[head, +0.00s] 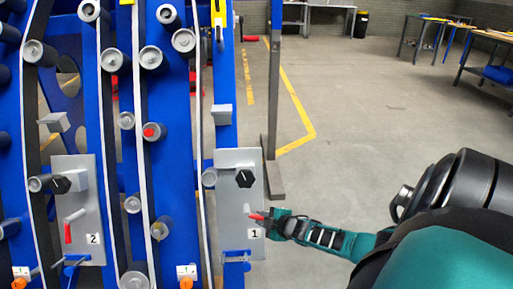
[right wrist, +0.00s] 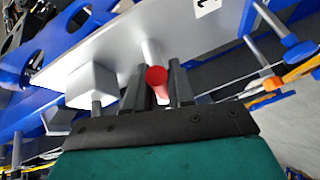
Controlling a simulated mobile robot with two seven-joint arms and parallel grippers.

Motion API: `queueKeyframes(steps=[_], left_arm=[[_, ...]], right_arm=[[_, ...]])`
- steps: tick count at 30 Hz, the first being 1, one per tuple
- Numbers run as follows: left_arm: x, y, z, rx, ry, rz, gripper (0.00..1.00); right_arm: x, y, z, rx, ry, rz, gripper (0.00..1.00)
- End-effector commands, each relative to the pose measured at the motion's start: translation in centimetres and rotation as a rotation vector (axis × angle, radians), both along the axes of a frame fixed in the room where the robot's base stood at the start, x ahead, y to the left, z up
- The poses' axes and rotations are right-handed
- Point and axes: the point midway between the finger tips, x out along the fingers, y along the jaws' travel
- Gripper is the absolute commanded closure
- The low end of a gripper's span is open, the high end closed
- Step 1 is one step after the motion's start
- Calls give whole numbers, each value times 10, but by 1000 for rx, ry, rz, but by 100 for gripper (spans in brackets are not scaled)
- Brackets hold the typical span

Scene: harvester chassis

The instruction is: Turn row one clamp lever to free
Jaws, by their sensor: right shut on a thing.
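The row one clamp lever (head: 256,216) has a red handle and sits on a grey plate (head: 226,170) marked 1, on the blue chassis. My right gripper (head: 268,220) reaches in from the right and is shut on the red handle. In the right wrist view the red handle (right wrist: 156,76) lies between the two dark fingers of my right gripper (right wrist: 163,88). A black hexagonal knob (head: 244,178) sits above the lever on the same plate. My left gripper is not in view.
A second grey plate (head: 88,165) marked 2, with its own red-tipped lever (head: 68,232), is at the left. A grey post (head: 273,120) stands behind plate 1. Workbenches (head: 490,70) are far off at the right. The floor between is clear.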

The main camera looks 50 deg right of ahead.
Motion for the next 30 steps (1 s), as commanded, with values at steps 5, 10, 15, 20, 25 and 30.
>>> queueKeyframes(steps=[5,10,15,20,25,30], left_arm=[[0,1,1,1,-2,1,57],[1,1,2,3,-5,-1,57],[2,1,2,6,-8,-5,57],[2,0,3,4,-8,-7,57],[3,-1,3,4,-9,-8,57],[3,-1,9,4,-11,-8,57]], right_arm=[[-2,-2,0,-5,7,-1,100],[-2,-2,0,-5,5,0,100],[-2,-2,0,-4,5,-1,67],[-1,-1,0,-4,4,0,56],[-1,-1,0,-4,3,0,56],[-7,0,5,-3,3,1,56]])
